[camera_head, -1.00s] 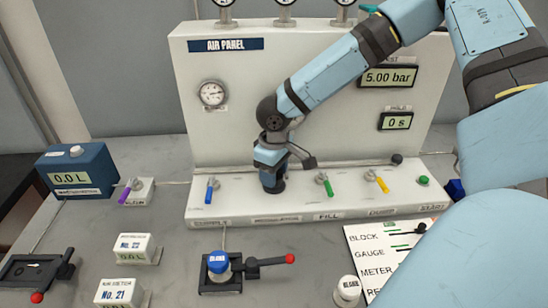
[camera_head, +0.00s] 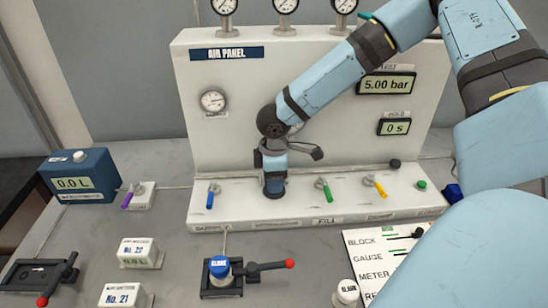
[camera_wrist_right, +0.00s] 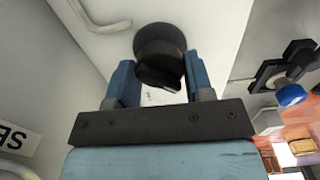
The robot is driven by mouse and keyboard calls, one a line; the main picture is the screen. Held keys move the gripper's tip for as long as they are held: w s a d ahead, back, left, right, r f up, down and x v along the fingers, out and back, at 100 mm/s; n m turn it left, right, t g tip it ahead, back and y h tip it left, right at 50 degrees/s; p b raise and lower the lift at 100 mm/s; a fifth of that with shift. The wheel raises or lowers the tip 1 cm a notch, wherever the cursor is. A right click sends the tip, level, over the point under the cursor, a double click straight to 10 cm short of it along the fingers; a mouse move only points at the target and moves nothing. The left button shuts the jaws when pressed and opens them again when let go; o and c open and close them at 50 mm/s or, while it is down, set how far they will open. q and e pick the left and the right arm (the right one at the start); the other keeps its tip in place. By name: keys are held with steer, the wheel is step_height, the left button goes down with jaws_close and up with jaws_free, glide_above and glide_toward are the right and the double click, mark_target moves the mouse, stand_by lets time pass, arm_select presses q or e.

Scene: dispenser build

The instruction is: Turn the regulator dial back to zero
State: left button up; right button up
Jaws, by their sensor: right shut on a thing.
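The air panel (camera_head: 235,130) stands at the back of the bench with a low white ledge along its front. My right gripper (camera_head: 273,188) points down onto this ledge, between the blue and green levers, and is shut on the black regulator dial. The dial (camera_wrist_right: 160,45) shows in the right wrist view as a round dark knob between the blue fingers (camera_wrist_right: 155,85). In the head view the gripper mostly hides it, so its setting cannot be read. A display on the panel (camera_head: 386,84) reads 5.00 bar. My left gripper is not in view.
Beside the gripper on the ledge are a blue lever (camera_head: 212,195), a green lever (camera_head: 323,189) and a yellow lever (camera_head: 376,186). A blue-capped block with a red-tipped lever (camera_head: 222,268) stands in front. A blue meter box (camera_head: 80,176) is at left.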

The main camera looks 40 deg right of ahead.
stand_by(0.4)
steer(key=o, duration=0.9)
step_height(320, 180, up, 14)
steer(key=shift+f+p, duration=0.1)
steer(key=shift+p, duration=0.5)
